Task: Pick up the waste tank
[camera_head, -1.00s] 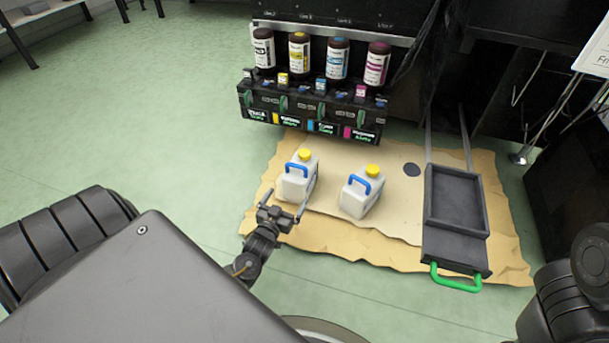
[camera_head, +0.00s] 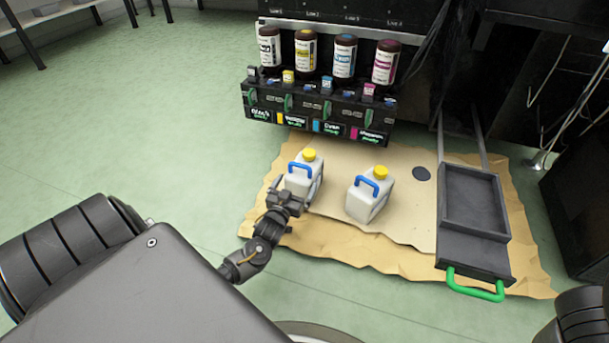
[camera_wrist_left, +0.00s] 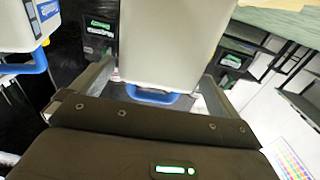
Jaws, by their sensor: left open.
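Two white waste tanks with yellow caps and blue handles stand upright on the brown sheet, the left tank (camera_head: 300,184) and the right tank (camera_head: 365,206). My left gripper (camera_head: 291,196) is at the near side of the left tank, low in front of it. In the left wrist view, the open fingers (camera_wrist_left: 155,84) reach along either side of a white tank (camera_wrist_left: 170,45), with its blue handle (camera_wrist_left: 158,97) between them near the palm. I cannot tell whether the fingers touch it. Another tank (camera_wrist_left: 28,25) shows at the left edge there. My right gripper is out of the frames.
A dark tray with a green handle (camera_head: 475,290) lies at the right of the brown sheet (camera_head: 340,248). A black rack (camera_head: 320,118) with several ink bottles stands behind the tanks. The green floor to the left is clear.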

